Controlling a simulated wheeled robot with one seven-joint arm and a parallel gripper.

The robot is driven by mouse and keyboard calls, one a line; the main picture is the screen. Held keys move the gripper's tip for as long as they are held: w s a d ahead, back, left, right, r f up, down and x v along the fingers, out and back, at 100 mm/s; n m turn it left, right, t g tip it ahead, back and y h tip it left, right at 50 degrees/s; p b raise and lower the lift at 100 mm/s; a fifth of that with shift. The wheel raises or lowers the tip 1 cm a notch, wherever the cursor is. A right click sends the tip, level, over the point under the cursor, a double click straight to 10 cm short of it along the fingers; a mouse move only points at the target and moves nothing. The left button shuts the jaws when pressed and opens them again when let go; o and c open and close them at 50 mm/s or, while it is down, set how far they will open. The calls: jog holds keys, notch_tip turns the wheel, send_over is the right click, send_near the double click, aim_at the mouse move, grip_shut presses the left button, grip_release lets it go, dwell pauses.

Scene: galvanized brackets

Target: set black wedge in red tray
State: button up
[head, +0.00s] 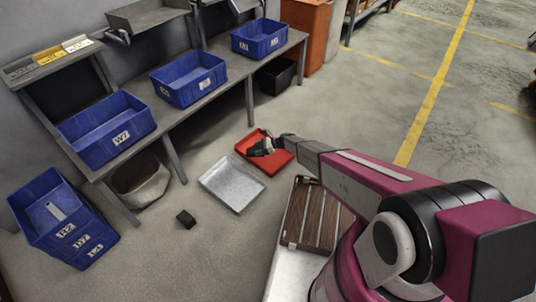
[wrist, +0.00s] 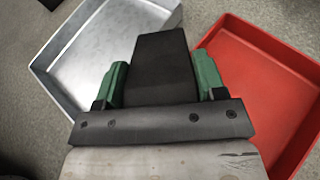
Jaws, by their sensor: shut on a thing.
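The black wedge (wrist: 160,62) is between the green fingers of my gripper (wrist: 162,80) in the wrist view, which is shut on it. In the head view my gripper (head: 263,148) is over the red tray (head: 282,158), and the wedge is too small and dark there to make out clearly. The red tray (wrist: 270,60) also shows at the right of the wrist view, and its visible floor is bare. The wedge's underside and its height above the tray are hidden.
A silver metal tray (head: 232,186) lies on the floor left of the red tray. A small dark block (head: 186,219) is on the floor. A slatted wooden crate (head: 312,215) is near my base. Blue bins (head: 188,80) stand on a bench behind. Open floor lies right.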

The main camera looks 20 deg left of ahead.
jog(key=w+d+f, duration=0.4)
jog(key=w, duration=0.1)
jog(key=w+d+f, duration=0.2)
jog(key=w+d, duration=0.1)
jog(key=shift+w+d+f, duration=0.1)
jog(key=shift+f, duration=2.15)
jog(key=shift+f, duration=0.15)
jog(key=o, duration=1.2)
